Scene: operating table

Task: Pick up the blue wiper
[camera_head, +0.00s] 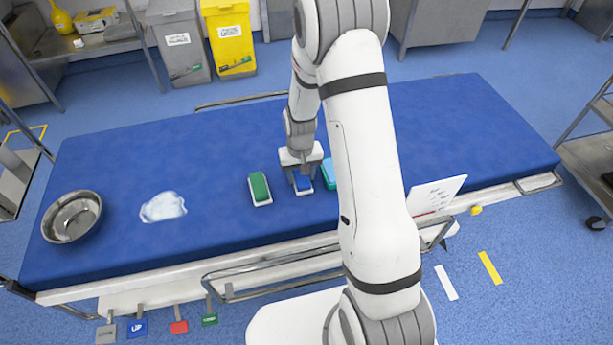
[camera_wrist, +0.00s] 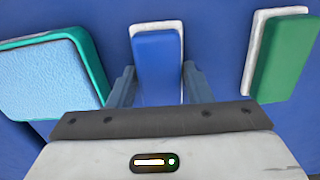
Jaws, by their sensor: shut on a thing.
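The blue wiper (camera_wrist: 157,68), a blue block on a white base, is between the fingers of my gripper (camera_wrist: 158,88) in the wrist view. My gripper is shut on its sides. In the head view the blue wiper (camera_head: 303,184) is at the operating table's (camera_head: 220,215) surface below my gripper (camera_head: 302,178), partly hidden by it. I cannot tell whether it touches the table.
A green wiper (camera_head: 260,187) lies close on the left, and a light-blue sponge-like block (camera_head: 329,173) is close on the right. A steel bowl (camera_head: 72,216) and a white patch (camera_head: 163,207) are farther left. The table between them is clear.

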